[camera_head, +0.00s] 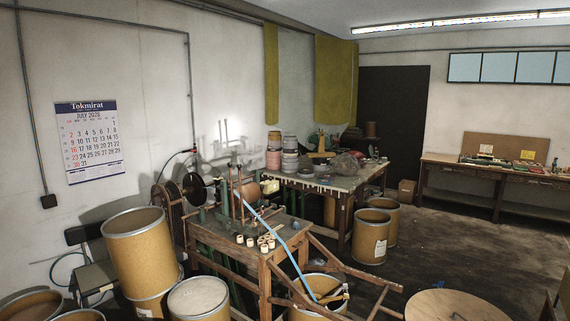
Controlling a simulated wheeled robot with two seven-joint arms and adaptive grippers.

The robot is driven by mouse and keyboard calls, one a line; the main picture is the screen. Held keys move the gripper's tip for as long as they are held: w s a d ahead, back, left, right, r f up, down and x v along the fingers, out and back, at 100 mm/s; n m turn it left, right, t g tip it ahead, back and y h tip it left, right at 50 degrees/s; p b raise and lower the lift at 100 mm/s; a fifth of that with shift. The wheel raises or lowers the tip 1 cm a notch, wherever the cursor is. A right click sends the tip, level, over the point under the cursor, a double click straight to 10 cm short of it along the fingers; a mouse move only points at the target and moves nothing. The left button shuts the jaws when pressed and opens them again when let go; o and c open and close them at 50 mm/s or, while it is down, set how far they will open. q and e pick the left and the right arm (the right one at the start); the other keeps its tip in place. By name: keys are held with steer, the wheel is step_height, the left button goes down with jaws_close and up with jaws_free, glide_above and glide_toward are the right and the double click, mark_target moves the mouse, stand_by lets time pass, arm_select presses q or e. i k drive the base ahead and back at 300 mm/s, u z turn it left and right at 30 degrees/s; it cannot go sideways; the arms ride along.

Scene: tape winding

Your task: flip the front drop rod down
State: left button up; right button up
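The winding machine's wooden table (240,240) stands left of the middle. Thin upright rods (240,190) rise from its top, near dark round discs (194,187) at its left end. I cannot tell which of these is the front drop rod, or whether it is up or down. A blue tape (280,241) runs from the uprights across the table and down into a drum (318,311) in front. Several small pale rolls (267,242) stand on the tabletop. Neither of my grippers shows in the view.
A tall fibre drum (140,250) and a lidded drum (198,298) crowd the left. A wooden frame (340,262) juts out from the table's right side. A round wooden top (455,306) is at lower right. Dark floor (440,245) lies open at the right.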

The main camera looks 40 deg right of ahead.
mark_target(239, 166)
steer(key=z, duration=0.75)
steer(key=i, duration=2.05)
steer(key=u, duration=0.35)
steer(key=i, duration=1.3)
steer(key=z, duration=0.3)
